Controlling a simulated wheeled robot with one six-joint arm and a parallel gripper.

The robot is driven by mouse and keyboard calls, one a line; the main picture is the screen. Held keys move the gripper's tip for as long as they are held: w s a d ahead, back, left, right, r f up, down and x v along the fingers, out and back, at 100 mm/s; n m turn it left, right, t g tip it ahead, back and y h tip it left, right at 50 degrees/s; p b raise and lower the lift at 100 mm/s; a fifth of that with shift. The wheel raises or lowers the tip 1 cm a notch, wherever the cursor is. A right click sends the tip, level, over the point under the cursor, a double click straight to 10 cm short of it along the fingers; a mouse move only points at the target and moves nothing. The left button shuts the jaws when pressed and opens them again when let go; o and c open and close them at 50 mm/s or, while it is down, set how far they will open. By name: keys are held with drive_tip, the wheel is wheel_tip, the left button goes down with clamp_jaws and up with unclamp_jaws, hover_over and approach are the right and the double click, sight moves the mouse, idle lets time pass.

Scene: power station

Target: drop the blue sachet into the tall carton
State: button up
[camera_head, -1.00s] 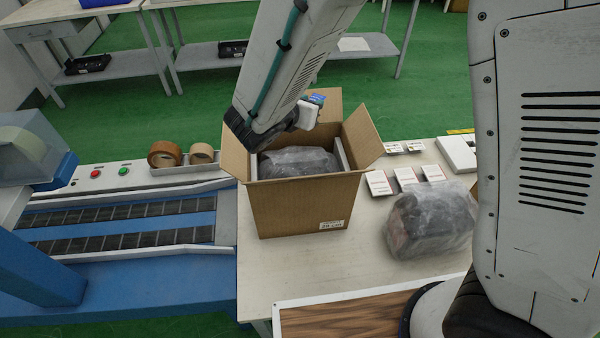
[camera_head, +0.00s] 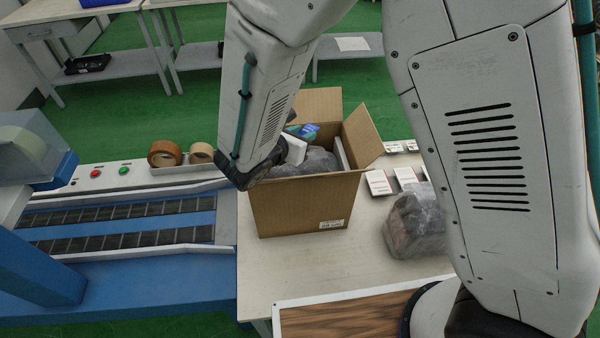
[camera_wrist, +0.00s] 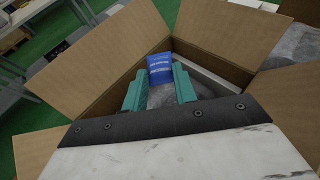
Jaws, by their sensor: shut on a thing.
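The tall carton (camera_head: 300,205) stands open on the table with its flaps spread. A bagged dark item (camera_head: 318,162) fills part of its inside. My gripper (camera_head: 299,134) reaches over the carton's left side, with its fingers at the mouth. The blue sachet (camera_head: 306,129) is at the fingertips. In the wrist view the sachet (camera_wrist: 160,68) is gripped between the teal fingers (camera_wrist: 159,88), over the carton's opening and near a corner between flaps (camera_wrist: 112,60). How far the sachet is below the rim is hard to tell.
A second bagged item (camera_head: 415,225) and small white boxes (camera_head: 379,183) lie right of the carton. A conveyor (camera_head: 120,225) with tape rolls (camera_head: 165,154) behind it is at the left. A wooden board (camera_head: 345,318) lies in front.

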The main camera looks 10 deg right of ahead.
drive_tip(key=o, duration=1)
drive_tip(key=v, duration=0.7)
drive_tip(key=shift+s+a+r, duration=0.2)
drive_tip(key=shift+s, duration=0.05)
